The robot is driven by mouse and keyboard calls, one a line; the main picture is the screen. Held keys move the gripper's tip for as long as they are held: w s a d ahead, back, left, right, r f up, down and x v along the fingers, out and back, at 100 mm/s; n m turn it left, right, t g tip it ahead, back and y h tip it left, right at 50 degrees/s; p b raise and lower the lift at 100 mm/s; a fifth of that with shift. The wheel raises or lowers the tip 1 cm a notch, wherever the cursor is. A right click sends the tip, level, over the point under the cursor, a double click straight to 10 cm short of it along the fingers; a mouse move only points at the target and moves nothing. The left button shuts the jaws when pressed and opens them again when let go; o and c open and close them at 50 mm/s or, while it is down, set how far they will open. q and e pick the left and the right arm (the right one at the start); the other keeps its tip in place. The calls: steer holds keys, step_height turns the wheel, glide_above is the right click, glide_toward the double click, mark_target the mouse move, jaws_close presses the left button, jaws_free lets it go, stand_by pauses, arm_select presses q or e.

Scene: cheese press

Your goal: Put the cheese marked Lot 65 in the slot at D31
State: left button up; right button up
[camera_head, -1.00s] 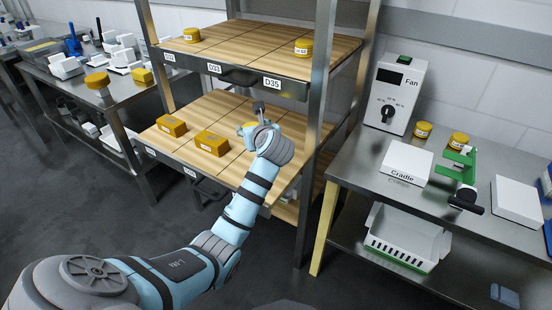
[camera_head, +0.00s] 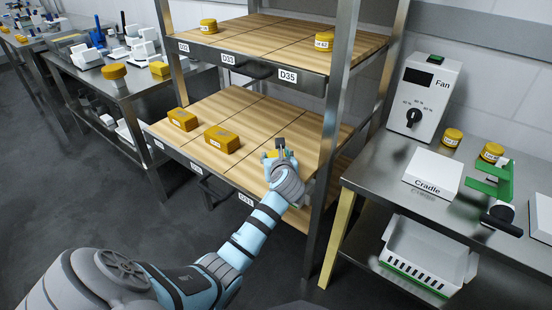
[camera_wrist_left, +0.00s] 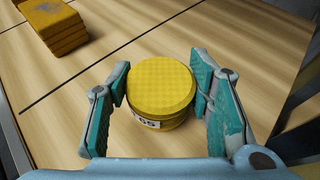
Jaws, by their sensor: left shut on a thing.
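My left gripper (camera_head: 277,152) is shut on a round yellow cheese (camera_wrist_left: 160,88) at the right part of the lower wooden shelf. The fingers stand on either side of the cheese in the left wrist view (camera_wrist_left: 160,100). Its white label is partly visible and reads 65. Whether the cheese touches the shelf board I cannot tell. My right gripper is not in view.
A round cheese (camera_head: 208,26) sits at the upper shelf's back left, another (camera_head: 324,40) at its right. Two yellow blocks (camera_head: 222,139) (camera_head: 183,119) lie on the lower shelf. Metal posts (camera_head: 340,110) frame the rack. A bench with a Cradle (camera_head: 433,174) stands right.

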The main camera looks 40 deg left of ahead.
arm_select(q)
steer(key=shift+f, duration=0.1)
steer(key=o, duration=1.2)
steer(key=shift+r, duration=0.2)
steer(key=p+v, duration=0.4)
steer(key=v, duration=0.8)
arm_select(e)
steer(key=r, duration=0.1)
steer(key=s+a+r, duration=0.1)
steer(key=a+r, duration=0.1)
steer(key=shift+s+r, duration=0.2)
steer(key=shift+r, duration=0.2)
